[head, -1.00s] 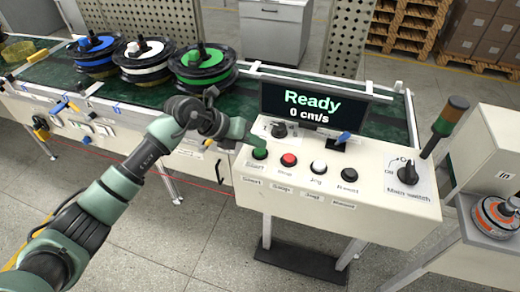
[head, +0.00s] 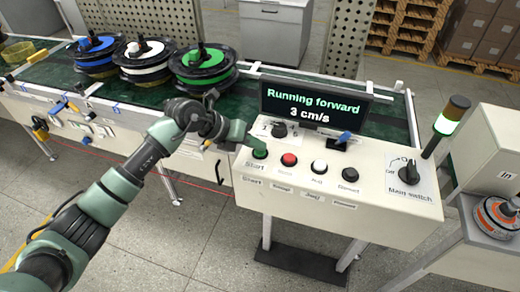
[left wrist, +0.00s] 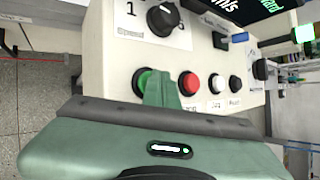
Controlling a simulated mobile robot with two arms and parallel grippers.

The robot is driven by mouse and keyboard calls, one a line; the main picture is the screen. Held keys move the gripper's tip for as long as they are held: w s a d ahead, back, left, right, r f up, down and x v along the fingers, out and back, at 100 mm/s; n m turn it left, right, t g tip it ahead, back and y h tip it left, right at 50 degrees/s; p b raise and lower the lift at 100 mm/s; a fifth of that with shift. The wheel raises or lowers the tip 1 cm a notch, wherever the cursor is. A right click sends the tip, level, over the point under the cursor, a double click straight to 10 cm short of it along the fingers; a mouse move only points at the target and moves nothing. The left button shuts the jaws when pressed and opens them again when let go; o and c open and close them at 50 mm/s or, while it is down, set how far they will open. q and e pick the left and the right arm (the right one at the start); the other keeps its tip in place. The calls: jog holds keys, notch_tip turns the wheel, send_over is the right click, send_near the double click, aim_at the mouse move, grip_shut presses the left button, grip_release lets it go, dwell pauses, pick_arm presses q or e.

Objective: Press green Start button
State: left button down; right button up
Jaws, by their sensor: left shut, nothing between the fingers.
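The green Start button (head: 260,154) is the leftmost of the row on the white control panel (head: 390,212). In the left wrist view the green button (left wrist: 139,84) is partly hidden behind my finger. My left gripper (head: 254,142) is shut and empty, its green fingertips at the button's upper edge in the head view. The fingertips also show in the left wrist view (left wrist: 160,90), overlapping the button. I cannot tell whether they touch it. The display (head: 314,104) reads "Running forward, 3 cm/s". My right gripper is out of view.
A red button (head: 289,160), a white button (head: 319,167) and a black button (head: 350,174) sit to the right. A speed knob (head: 279,130) and main switch (head: 409,172) are nearby. The signal tower (head: 450,115) glows green. Spool-like parts (head: 203,68) stand on the conveyor.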

aim_at(257, 152)
pick_arm(q)
jog(key=shift+f, duration=0.1)
jog(key=shift+r+p, duration=0.7)
jog(key=shift+r, duration=0.3)
jog(key=shift+r+p, duration=1.7)
jog(key=shift+r, duration=0.8)
